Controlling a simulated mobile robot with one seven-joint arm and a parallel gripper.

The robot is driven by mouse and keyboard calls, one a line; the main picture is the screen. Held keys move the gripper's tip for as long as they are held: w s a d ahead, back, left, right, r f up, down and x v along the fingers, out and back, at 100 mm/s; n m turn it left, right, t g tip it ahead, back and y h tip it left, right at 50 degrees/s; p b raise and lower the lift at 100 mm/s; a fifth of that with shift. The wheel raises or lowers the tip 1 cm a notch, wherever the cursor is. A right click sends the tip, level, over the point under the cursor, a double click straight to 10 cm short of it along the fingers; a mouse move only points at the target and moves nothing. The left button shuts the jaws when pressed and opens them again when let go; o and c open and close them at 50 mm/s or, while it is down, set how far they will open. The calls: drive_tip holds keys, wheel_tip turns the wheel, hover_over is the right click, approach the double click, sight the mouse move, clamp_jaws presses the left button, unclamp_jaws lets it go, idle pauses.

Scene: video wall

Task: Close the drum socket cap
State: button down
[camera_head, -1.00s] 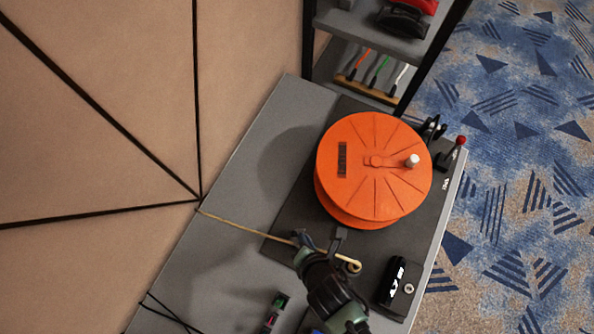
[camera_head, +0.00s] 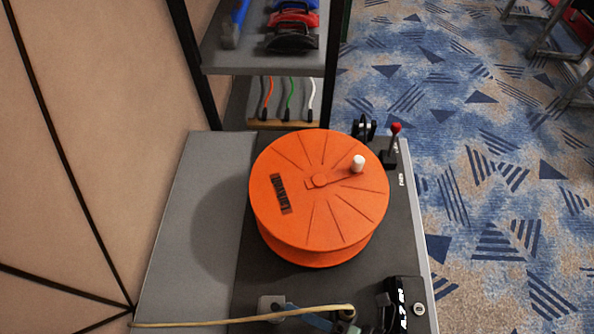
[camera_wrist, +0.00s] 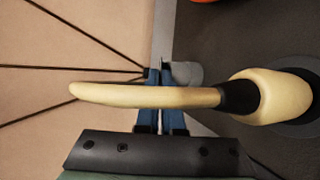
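The orange drum (camera_head: 315,215) stands on the dark base plate, with a white crank knob (camera_head: 358,163) on top. A small pale grey piece (camera_head: 271,304), perhaps the socket cap, sits in front of the drum; I cannot tell if it is open. In the wrist view a grey rounded piece (camera_wrist: 186,73) shows just right of the fingertips. My gripper (camera_wrist: 160,72) has its blue fingers close together beside it. Contact is unclear. In the head view the blue fingers (camera_head: 305,318) are partly hidden by a cream rod (camera_head: 235,318), which crosses in front.
A black box with a round lock (camera_head: 405,305) stands at the front right. A red-tipped lever (camera_head: 394,140) stands right of the drum. Behind is a shelf (camera_head: 265,60) with coloured cables. The grey tabletop (camera_head: 195,220) left of the drum is clear.

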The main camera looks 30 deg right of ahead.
drive_tip(key=shift+d+f+t+y+b, duration=0.1)
drive_tip(key=shift+f+t+y+b, duration=0.25)
drive_tip(key=shift+b, duration=0.35)
drive_tip(key=c, duration=1.1)
unclamp_jaws()
drive_tip(key=shift+o, duration=0.2)
drive_tip(key=p+v, duration=0.1)
drive_tip(key=v, duration=1.2)
drive_tip(key=shift+p, duration=0.3)
